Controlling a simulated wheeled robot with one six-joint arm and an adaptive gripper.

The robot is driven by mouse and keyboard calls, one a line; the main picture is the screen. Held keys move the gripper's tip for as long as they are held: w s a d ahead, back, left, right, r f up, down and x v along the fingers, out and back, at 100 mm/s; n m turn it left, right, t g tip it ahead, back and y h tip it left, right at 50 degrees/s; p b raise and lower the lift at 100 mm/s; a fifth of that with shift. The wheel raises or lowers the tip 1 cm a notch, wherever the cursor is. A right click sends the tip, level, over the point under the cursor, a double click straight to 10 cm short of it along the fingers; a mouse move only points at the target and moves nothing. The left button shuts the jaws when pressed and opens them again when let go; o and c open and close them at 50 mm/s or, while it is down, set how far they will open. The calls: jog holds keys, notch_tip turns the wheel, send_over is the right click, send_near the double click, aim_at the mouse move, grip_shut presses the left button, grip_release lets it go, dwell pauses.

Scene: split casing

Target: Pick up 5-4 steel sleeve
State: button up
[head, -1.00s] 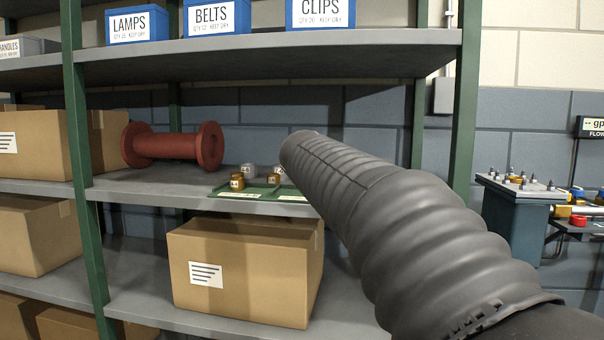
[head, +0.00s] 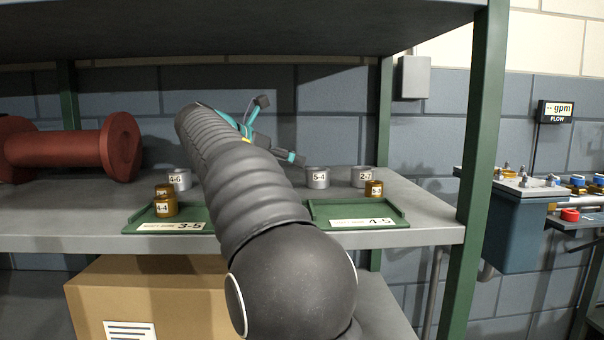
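The 5-4 steel sleeve (head: 317,178) is a short grey ring with a white label. It stands upright on the middle shelf (head: 420,232), behind the right green tray (head: 357,209). My gripper (head: 276,130) is above and behind the shelf items, left of the sleeve and apart from it. Its teal and dark fingers look spread, one up and one toward the sleeve, with nothing seen between them. My arm hides part of the gripper and the shelf middle.
Steel sleeve 2-7 (head: 363,176) and a small brass sleeve (head: 374,188) stand to the right. Steel sleeve 4-6 (head: 179,179) and brass sleeve 4-4 (head: 165,206) stand left, by the left green tray (head: 140,219). A red spool (head: 70,150) lies far left. A green post (head: 477,170) bounds the right.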

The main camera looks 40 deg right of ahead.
aim_at(324, 171)
jog(key=x, duration=0.7)
jog(key=shift+w+d, duration=0.2)
jog(key=shift+d, duration=0.2)
jog(key=shift+x, duration=3.15)
jog(key=shift+a, duration=0.1)
grip_shut()
